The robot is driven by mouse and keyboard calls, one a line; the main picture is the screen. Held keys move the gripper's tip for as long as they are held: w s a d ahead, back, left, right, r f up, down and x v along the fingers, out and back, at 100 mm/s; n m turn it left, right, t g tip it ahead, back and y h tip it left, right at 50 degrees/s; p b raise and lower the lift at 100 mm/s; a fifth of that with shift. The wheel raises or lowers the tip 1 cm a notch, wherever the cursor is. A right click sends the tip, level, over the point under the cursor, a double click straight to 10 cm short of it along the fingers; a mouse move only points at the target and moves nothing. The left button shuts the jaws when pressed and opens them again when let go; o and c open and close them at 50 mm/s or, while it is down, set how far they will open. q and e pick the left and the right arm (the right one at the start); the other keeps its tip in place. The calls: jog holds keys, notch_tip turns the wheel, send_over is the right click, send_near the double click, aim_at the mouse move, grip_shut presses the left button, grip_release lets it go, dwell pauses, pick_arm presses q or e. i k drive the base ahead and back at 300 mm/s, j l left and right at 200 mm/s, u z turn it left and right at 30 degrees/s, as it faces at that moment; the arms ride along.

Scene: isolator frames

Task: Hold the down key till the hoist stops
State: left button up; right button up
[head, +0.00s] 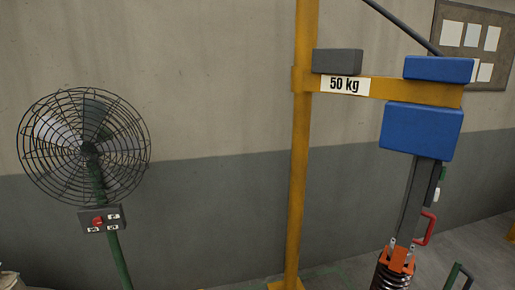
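The hoist (422,132) is a blue block hung under a yellow jib arm (390,88) marked "50 kg", with a second blue block on top. A dark bar (412,195) runs down from it to an orange block (397,261) with a dark coil (388,280) below, cut by the bottom edge. Beside the bar are a dark narrow box (434,184), small green and white parts and a red handle (429,229). I cannot tell a down key among these. Neither of my grippers is in view.
A yellow post (302,150) carries the jib arm, with a grey block (337,62) on it. A caged fan (85,145) stands at the left with a small switch box (102,219). A notice board (473,45) hangs at the upper right. Wall shows between fan and post.

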aim_at(437, 192)
jog(key=k+l+z, duration=0.25)
jog(key=l, duration=0.8)
jog(key=l+z, duration=0.3)
jog(key=l, duration=0.7)
jog(key=i, duration=0.05)
